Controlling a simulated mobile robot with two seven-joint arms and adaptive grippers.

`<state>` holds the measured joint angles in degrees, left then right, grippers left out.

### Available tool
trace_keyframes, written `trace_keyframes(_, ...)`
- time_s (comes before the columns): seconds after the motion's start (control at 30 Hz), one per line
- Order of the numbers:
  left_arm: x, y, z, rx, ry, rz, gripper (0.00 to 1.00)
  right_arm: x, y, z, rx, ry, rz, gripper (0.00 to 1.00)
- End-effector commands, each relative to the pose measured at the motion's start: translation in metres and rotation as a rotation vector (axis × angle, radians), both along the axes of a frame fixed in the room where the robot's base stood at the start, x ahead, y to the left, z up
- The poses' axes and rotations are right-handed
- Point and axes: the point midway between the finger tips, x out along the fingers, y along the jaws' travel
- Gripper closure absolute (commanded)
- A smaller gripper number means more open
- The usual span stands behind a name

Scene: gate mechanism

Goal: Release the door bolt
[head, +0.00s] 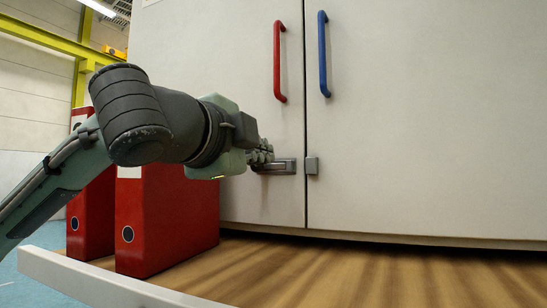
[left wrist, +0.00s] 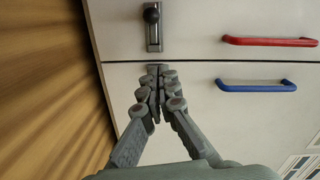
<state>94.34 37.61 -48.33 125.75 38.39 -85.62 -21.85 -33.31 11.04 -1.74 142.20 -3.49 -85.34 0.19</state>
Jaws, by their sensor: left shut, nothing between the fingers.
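A grey door bolt (head: 279,167) is mounted low on the left cabinet door, beside the seam. Its catch (head: 312,166) is on the right door. In the left wrist view the bolt plate (left wrist: 154,40) carries a dark round knob (left wrist: 151,14) at its end away from the seam. The catch (left wrist: 153,69) is partly hidden behind my fingers there. I cannot make out a bar crossing the seam. My left gripper (head: 264,153) is shut and empty, in front of the bolt in the head view; contact cannot be told. It also shows in the left wrist view (left wrist: 162,84). My right gripper is out of view.
A red handle (head: 278,62) is on the left door and a blue handle (head: 323,54) on the right door. Red binders (head: 168,222) stand on the wooden surface (head: 370,272) below my left arm. The surface before the right door is clear.

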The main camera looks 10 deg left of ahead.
Motion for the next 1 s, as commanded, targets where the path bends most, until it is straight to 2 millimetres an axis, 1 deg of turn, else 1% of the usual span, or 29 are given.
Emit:
trace_keyframes(0.03,-0.008,0.002,0.000,0.001,-0.001,-0.001,1.00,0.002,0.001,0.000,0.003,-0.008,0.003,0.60)
trace_keyframes(0.1,-0.016,0.004,0.001,-0.001,-0.002,-0.001,1.00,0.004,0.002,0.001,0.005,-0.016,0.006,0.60)
trace_keyframes(0.27,-0.025,0.007,0.001,0.000,0.001,-0.001,1.00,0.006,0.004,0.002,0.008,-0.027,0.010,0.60)
trace_keyframes(1.0,-0.026,0.007,0.001,-0.001,0.001,0.000,1.00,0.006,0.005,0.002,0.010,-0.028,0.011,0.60)
